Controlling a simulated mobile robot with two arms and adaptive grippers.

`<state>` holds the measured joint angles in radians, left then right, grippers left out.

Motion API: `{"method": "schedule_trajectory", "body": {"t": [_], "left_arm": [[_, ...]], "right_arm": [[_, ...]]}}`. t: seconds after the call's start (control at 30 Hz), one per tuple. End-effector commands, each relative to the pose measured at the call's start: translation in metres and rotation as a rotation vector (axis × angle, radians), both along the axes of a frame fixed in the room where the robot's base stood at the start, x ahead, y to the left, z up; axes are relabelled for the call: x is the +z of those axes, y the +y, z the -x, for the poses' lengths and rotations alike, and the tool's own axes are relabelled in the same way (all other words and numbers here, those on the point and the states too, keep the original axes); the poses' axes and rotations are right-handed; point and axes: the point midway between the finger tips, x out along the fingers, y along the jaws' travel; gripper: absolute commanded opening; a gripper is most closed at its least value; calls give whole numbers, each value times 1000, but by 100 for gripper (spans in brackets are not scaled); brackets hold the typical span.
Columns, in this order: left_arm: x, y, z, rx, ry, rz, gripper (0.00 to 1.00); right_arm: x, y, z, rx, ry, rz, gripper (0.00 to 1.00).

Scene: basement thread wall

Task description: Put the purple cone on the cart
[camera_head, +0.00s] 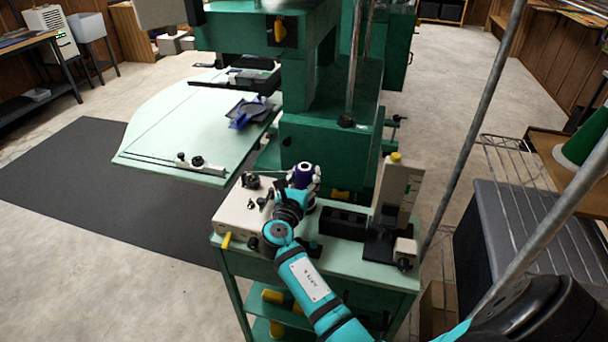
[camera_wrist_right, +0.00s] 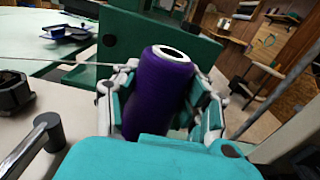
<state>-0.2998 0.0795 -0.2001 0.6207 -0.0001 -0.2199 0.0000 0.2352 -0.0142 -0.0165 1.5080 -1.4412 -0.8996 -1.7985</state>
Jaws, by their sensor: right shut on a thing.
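My right gripper (camera_head: 302,182) is shut on the purple cone (camera_wrist_right: 158,92), with its fingers on both sides of it. In the wrist view the cone is roughly upright, its pale top ring with a dark hole facing up. In the head view only a small purple part of the cone (camera_head: 301,178) shows between the fingers. It is over the back of the pale green-topped stand (camera_head: 345,264); its lower end is hidden, so I cannot tell whether it touches anything. I cannot tell for sure which piece is the cart. My left gripper is not in view.
A beige box with knobs (camera_head: 240,210), a black block (camera_head: 343,223) and an upright beige plate (camera_head: 397,185) crowd the stand. A green machine (camera_head: 330,130) rises behind. A grey pole (camera_head: 480,115) and a green cone (camera_head: 586,140) are at right.

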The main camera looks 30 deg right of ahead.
Motion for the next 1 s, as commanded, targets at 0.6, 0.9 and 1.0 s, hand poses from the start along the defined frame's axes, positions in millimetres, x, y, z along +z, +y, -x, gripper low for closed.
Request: {"method": "schedule_trajectory", "body": {"t": [0.6, 0.9, 1.0], "left_arm": [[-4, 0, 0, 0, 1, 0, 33], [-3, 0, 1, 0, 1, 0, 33], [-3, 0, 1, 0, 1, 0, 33]], "right_arm": [[-7, 0, 0, 0, -1, 0, 7], [-5, 0, 0, 0, -1, 0, 61], [-6, 0, 0, 0, -1, 0, 71]]}}
